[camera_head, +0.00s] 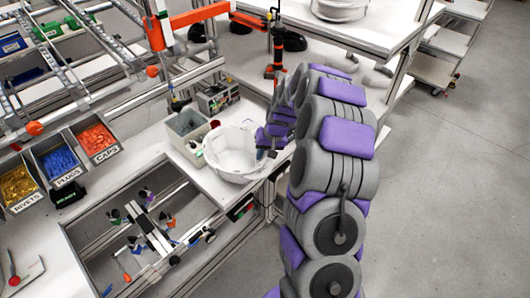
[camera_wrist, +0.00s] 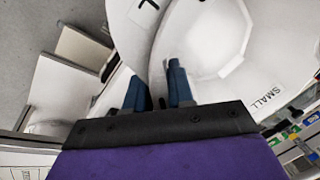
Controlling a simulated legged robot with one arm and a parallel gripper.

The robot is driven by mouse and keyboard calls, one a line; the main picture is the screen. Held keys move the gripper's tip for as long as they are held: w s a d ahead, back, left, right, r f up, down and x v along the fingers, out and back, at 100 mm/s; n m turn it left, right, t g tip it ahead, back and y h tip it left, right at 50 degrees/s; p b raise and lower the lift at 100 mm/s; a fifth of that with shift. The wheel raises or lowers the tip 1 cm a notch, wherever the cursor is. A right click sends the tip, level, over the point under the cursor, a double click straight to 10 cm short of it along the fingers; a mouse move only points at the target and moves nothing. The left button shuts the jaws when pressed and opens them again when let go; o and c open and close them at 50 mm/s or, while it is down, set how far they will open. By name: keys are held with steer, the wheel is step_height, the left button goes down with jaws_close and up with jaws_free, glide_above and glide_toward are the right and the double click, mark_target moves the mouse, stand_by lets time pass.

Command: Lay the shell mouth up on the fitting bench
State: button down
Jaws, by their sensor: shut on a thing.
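The white shell (camera_head: 228,150) is bowl-like in the head view, its open mouth facing mostly up. It is over the front edge of the white fitting bench (camera_head: 215,184); I cannot tell whether it touches the bench. My gripper (camera_head: 265,148) is shut on the shell's right rim. In the wrist view the blue fingers of my gripper (camera_wrist: 157,82) straddle the shell wall (camera_wrist: 215,50), which carries a "SMALL" label. The shell's underside is hidden.
A grey bin (camera_head: 187,126) and a control box (camera_head: 217,97) stand close behind the shell. Bins of rivets, plugs and caps (camera_head: 97,140) are at left. An open frame (camera_head: 140,225) with clamps lies front left. Another white shell (camera_head: 340,8) sits on the back table.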

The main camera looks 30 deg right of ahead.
steer(key=c, duration=0.9)
jaws_free()
steer(key=shift+a+r, duration=0.1)
steer(key=shift+a, duration=0.3)
steer(key=shift+d, duration=0.35)
steer(key=shift+d+r, duration=0.15)
steer(key=shift+r, duration=0.05)
steer(key=v, duration=1.6)
steer(key=shift+r+p, duration=0.35)
steer(key=shift+s+a, duration=0.15)
steer(key=shift+a, duration=0.05)
